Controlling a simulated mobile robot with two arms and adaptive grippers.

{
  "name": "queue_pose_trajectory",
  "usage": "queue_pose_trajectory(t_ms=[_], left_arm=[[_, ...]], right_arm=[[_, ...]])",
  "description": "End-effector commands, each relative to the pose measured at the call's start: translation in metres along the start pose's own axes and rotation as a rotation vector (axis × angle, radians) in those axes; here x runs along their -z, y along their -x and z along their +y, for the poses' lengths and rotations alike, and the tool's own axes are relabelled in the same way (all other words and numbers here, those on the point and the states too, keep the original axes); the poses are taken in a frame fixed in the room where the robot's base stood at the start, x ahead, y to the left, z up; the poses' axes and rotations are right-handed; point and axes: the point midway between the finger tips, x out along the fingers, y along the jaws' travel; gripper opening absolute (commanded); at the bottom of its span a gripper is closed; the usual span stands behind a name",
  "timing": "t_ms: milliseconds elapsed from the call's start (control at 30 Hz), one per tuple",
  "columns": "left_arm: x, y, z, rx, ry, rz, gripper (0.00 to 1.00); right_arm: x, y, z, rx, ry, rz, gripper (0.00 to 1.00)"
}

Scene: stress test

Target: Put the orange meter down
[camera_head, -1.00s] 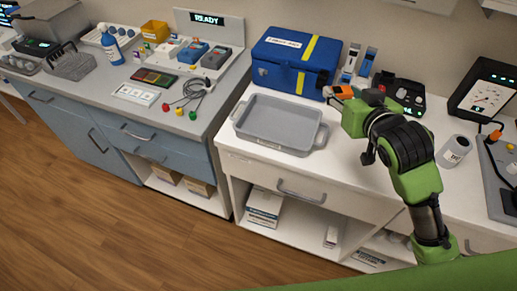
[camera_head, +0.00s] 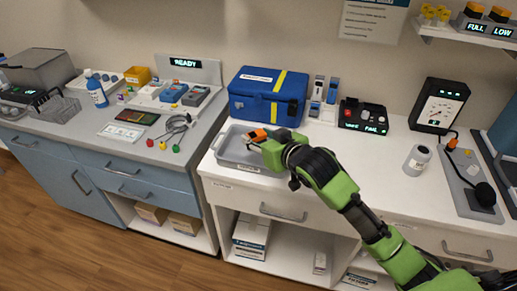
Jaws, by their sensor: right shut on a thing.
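The orange meter (camera_head: 257,134) is at the tip of my right gripper (camera_head: 264,142), which is shut on it. The meter has an orange body with a dark part. It is over the grey tray (camera_head: 226,158), at the tray's right half. I cannot tell whether the meter touches the tray. My green right arm comes in from the lower right and hides the tray's right end. My left gripper is not in view.
A blue case (camera_head: 252,105) with a yellow strap stands right behind the tray. A black device (camera_head: 363,117) and a white bottle (camera_head: 417,160) stand to the right on the white counter. A grey counter (camera_head: 88,108) with cables and instruments is at left.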

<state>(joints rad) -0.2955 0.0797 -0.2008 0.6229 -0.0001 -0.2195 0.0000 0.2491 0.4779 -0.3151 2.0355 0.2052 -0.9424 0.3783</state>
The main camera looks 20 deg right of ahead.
Motion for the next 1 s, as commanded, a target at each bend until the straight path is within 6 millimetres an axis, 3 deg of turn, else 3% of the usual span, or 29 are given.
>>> queue_pose_trajectory(t_ms=[100,300,467,700,1000], left_arm=[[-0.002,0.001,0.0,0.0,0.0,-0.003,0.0],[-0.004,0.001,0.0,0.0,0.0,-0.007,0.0],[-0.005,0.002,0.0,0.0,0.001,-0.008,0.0],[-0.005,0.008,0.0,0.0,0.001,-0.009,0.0],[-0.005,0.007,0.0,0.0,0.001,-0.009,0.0]], right_arm=[[-0.019,-0.025,0.01,-0.001,0.0,-0.007,0.16],[-0.032,-0.046,0.019,0.0,0.0,-0.003,0.16],[-0.039,-0.057,0.024,-0.001,0.001,-0.004,0.16],[-0.065,-0.067,0.022,0.002,0.001,-0.003,0.16],[-0.067,-0.067,0.022,0.002,0.001,-0.002,0.16]])
